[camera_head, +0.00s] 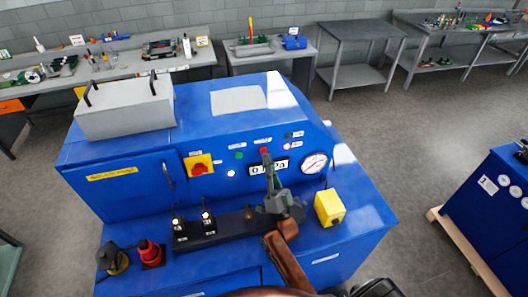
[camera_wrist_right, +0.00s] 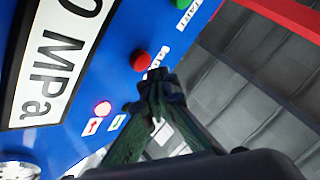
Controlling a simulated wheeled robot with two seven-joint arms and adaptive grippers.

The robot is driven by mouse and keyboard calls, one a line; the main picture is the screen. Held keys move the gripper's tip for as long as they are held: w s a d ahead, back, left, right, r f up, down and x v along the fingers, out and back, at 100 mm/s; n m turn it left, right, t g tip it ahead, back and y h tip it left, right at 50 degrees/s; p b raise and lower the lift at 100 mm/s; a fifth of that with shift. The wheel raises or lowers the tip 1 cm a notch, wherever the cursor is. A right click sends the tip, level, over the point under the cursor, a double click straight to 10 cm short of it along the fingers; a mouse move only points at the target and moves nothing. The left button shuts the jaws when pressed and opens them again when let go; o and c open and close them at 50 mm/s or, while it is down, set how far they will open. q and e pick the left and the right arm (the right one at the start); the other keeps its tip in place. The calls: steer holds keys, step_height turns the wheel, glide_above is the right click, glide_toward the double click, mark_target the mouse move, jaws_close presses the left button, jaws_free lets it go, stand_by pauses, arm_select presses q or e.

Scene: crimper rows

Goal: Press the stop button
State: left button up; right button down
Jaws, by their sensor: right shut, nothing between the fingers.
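The stop button looks like the small red round button (camera_head: 264,150) on the sloped blue panel, above the pressure display. It shows in the right wrist view (camera_wrist_right: 140,60) beside a white label that the fingertips partly hide. My right gripper (camera_head: 268,161) is shut and empty, with its tips just below the red button in the head view. In the right wrist view the closed fingertips (camera_wrist_right: 158,82) are close beside the button; whether they touch it I cannot tell. My left gripper is not in view.
A green button (camera_head: 239,155) sits left of the red one. The display (camera_head: 268,166), a round gauge (camera_head: 314,163) and a red-yellow switch (camera_head: 200,167) are around it. A yellow box (camera_head: 329,207) and a red knob (camera_head: 150,252) stand on the lower ledge.

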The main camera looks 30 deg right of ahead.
steer(key=shift+w, duration=0.1)
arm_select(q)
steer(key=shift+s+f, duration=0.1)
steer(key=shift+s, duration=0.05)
arm_select(e)
steer(key=shift+w+r, duration=0.1)
steer(key=shift+r, duration=0.05)
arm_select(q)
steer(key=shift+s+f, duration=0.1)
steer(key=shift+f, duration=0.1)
arm_select(e)
steer(key=shift+w+r, duration=0.15)
steer(key=shift+r, duration=0.25)
stand_by(0.6)
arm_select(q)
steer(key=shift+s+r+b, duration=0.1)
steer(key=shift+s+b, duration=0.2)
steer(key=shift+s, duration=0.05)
arm_select(e)
steer(key=shift+w+d, duration=0.1)
steer(key=shift+d, duration=0.05)
stand_by(0.3)
